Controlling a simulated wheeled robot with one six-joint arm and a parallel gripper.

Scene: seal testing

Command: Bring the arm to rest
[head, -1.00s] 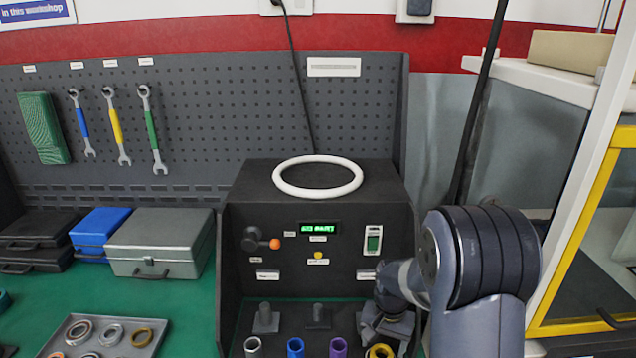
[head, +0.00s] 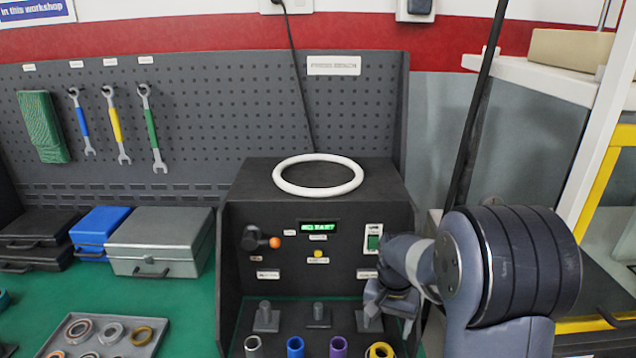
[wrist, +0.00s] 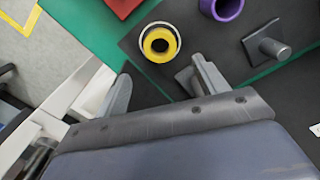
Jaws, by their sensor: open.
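My gripper (head: 390,302) hangs at the right side of the black test bench (head: 318,228), in front of its panel. In the wrist view, my gripper (wrist: 163,84) has its two fingers wide apart with nothing between the tips. A yellow-centred sleeve (wrist: 160,43) stands beyond the fingertips, apart from them. The right finger partly covers a grey post's base (wrist: 184,80). My arm reaches in from the lower right of the head view.
A purple sleeve (head: 338,347), a blue sleeve (head: 295,347) and a grey sleeve (head: 252,346) stand along the bench front. Grey posts (head: 318,315) stand behind them. A white ring (head: 318,175) lies on top. A shelf frame (head: 600,160) stands close at right.

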